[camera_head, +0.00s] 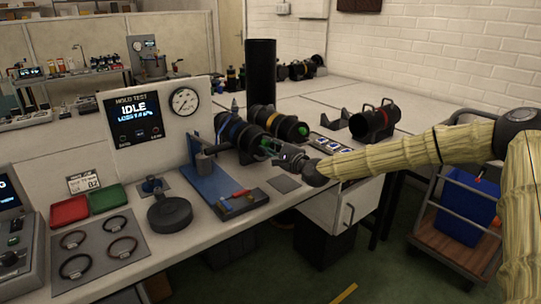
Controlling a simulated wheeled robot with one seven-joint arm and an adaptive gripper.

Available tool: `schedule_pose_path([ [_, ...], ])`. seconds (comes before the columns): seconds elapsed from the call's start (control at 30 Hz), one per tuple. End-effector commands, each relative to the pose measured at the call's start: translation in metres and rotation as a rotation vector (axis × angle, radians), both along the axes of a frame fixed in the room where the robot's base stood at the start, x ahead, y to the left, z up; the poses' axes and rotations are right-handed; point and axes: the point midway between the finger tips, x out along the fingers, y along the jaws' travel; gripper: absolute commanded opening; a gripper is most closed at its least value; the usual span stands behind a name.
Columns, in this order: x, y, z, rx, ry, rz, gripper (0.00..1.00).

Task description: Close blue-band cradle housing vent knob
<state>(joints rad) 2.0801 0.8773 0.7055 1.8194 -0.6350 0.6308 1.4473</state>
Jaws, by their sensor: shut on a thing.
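The blue-band housing (236,131) is a dark cylinder lying in a cradle on the bench, its near end pointing toward my gripper. The exact grip on the knob is small and partly hidden. The knob's turn angle cannot be made out.
A second dark cylinder with an orange-yellow band (269,119) lies just behind. Another dark housing (373,122) stands at the right. A blue fixture (213,184) with a red-handled clamp is in front. The hold-test panel (137,119) reads IDLE.

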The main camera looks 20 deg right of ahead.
Motion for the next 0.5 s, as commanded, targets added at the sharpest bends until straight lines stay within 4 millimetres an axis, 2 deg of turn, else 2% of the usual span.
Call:
schedule_pose_path([
  [0.03, 0.0001, -0.0019, -0.0067, 0.038, 0.013, -0.003, 0.00],
  [0.5, 0.0003, -0.0017, -0.0032, 0.270, 0.099, -0.003, 0.00],
])
